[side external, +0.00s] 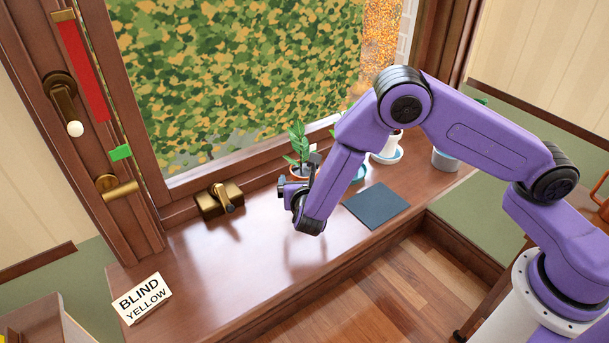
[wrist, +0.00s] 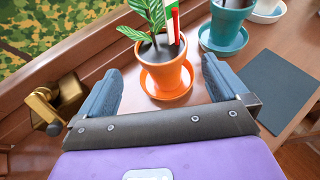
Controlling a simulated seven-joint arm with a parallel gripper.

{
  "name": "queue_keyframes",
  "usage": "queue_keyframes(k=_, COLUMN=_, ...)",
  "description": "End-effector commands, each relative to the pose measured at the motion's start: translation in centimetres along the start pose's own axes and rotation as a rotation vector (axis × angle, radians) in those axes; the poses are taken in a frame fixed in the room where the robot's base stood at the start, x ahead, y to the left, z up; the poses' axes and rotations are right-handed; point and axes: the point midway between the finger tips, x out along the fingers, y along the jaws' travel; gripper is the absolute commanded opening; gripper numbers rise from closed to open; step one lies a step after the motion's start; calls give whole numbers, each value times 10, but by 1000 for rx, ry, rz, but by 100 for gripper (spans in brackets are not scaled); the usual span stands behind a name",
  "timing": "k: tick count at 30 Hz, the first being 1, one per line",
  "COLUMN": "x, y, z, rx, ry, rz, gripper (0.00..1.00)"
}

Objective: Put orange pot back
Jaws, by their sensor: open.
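The orange pot (wrist: 165,72) holds a green leafy plant (wrist: 146,17) and a red, white and green marker stick (wrist: 173,22). It stands upright in an orange saucer (wrist: 163,93) on the wooden sill. In the side view the plant (side external: 299,142) shows on the sill near the window, and the pot is partly hidden behind my gripper (side external: 300,178). In the wrist view my gripper (wrist: 158,88) is open, with one finger on each side of the lower view and the pot ahead between them. The jaws hold nothing.
A teal pot (wrist: 224,27) on a teal saucer (wrist: 223,42) stands right of the orange pot. A dark square mat (side external: 376,206) lies on the sill. A brass window latch (side external: 220,200) is left of my gripper. A card reading "BLIND YELLOW" (side external: 142,298) stands at the sill's left end.

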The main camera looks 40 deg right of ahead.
Motion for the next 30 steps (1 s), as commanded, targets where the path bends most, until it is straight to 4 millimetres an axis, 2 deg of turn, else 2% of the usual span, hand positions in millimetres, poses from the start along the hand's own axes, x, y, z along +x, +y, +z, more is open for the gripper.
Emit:
queue_keyframes(k=3, x=-18, y=1, z=0, rx=0, ry=0, rz=2, gripper=100)
queue_keyframes(k=6, x=-28, y=0, z=0, rx=1, ry=-1, rz=1, gripper=100)
queue_keyframes(k=16, x=-35, y=-1, z=1, rx=6, ry=2, rz=-4, gripper=100)
queue_keyframes(k=19, x=-40, y=-9, z=8, rx=45, ry=22, rz=-25, gripper=100)
queue_keyframes(k=23, x=-56, y=-34, z=26, rx=173, ry=92, rz=-92, gripper=100)
queue_keyframes(k=30, x=-106, y=-108, z=53, rx=509, ry=300, rz=-276, gripper=100)
